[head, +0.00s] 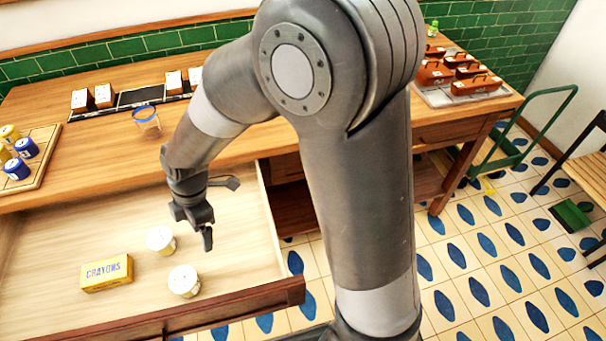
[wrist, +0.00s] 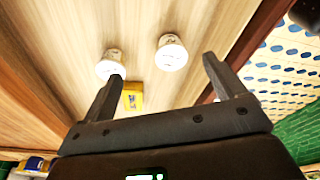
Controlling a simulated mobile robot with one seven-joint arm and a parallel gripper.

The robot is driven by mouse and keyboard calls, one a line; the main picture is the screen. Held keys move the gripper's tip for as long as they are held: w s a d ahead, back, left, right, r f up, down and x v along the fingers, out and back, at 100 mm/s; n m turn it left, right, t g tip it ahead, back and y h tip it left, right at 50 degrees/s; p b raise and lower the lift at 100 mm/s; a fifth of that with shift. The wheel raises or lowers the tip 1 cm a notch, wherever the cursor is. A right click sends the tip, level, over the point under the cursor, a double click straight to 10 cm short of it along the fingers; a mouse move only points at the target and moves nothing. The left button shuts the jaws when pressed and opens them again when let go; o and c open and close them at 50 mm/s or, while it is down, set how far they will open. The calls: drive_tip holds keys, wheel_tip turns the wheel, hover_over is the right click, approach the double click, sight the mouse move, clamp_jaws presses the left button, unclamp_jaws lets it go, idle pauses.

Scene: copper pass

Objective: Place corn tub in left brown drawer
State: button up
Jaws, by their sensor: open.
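The brown drawer (head: 235,205) is pulled open below the counter. Two white-lidded tubs stand upright in it: one tub (head: 161,240) farther back and one tub (head: 184,281) nearer the drawer front. Both tubs also show in the wrist view, one at left (wrist: 111,64) and one at right (wrist: 171,53). Their labels are too small to read, so I cannot tell which is corn. My gripper (head: 206,232) is over the drawer, right of the tubs. Its fingers (wrist: 161,70) are apart with nothing held between them.
A yellow crayons box (head: 107,273) lies in the drawer left of the tubs. On the counter (head: 85,150) are a blue-rimmed clear container (head: 146,118), a tray of yellow and blue cans (head: 40,150) and several red-brown boxes (head: 476,84). The drawer's back part is clear.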

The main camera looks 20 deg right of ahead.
drive_tip(key=s+d+r+m+t+h, duration=0.15)
drive_tip(key=d+r+m+t, duration=0.25)
drive_tip(key=d+r+m, duration=0.95)
drive_tip(key=s+d+r+m+t, duration=0.1)
drive_tip(key=s+d+r+m, duration=0.2)
drive_tip(key=d, duration=0.3)
drive_tip(key=s+d+r+m+t, duration=0.1)
drive_tip(key=s+d+r+m, duration=0.3)
drive_tip(key=s+d+m, duration=0.2)
drive_tip(key=shift+d, duration=0.5)
drive_tip(key=shift+r+h, duration=0.1)
drive_tip(key=shift+h, duration=0.15)
